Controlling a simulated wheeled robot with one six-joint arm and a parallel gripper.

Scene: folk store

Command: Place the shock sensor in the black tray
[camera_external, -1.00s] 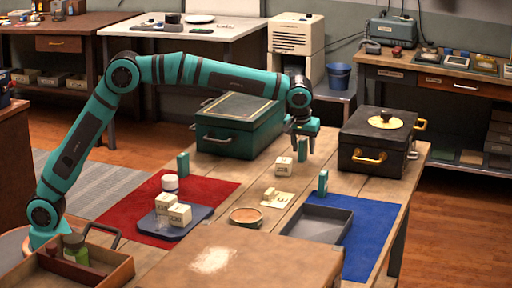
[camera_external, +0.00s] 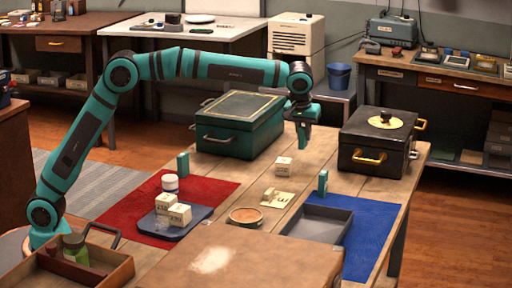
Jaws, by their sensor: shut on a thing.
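My gripper (camera_external: 303,141) hangs above the table, in front of the green case and left of the black case. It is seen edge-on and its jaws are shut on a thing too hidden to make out. The black tray (camera_external: 348,236) lies on the blue mat at the right, below and to the right of my gripper, and looks empty. I cannot tell which thing is the shock sensor. A pale labelled block (camera_external: 284,167) stands on the table below my gripper. Two more pale blocks (camera_external: 180,214) sit on a blue tray (camera_external: 195,228) at the left.
A green case (camera_external: 240,125) and a black case (camera_external: 375,140) stand at the back. Two upright teal posts stand at the left (camera_external: 183,163) and right (camera_external: 323,183). A round dish (camera_external: 246,215), a pale card (camera_external: 276,198) and a white jar (camera_external: 170,184) also stand around.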

